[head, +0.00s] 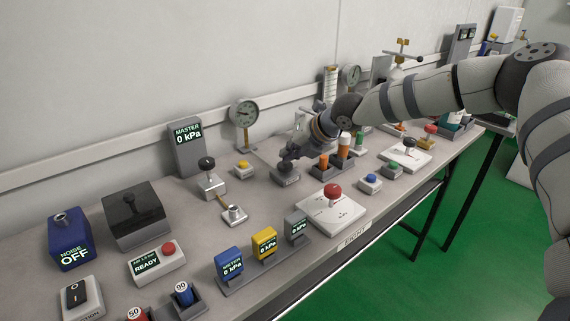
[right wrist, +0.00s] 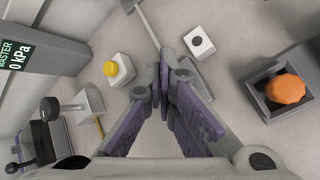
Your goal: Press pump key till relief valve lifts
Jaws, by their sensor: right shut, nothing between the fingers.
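My right gripper (head: 288,163) is shut and empty, pointing down at the back middle of the bench. It also shows in the right wrist view (right wrist: 161,82), its fingertips together. A grey block (head: 287,178) shows just below the fingertips in the head view; I cannot tell whether they touch it. No label marks the pump key or relief valve, so I cannot tell which things they are. A small box with a yellow button (head: 243,167) stands to the left of the gripper. The master display (head: 188,138) reads 0 kPa. My left gripper is not in view.
A round dial gauge (head: 243,113) stands behind the yellow button. A black-knobbed fitting (head: 210,180) stands to the left.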

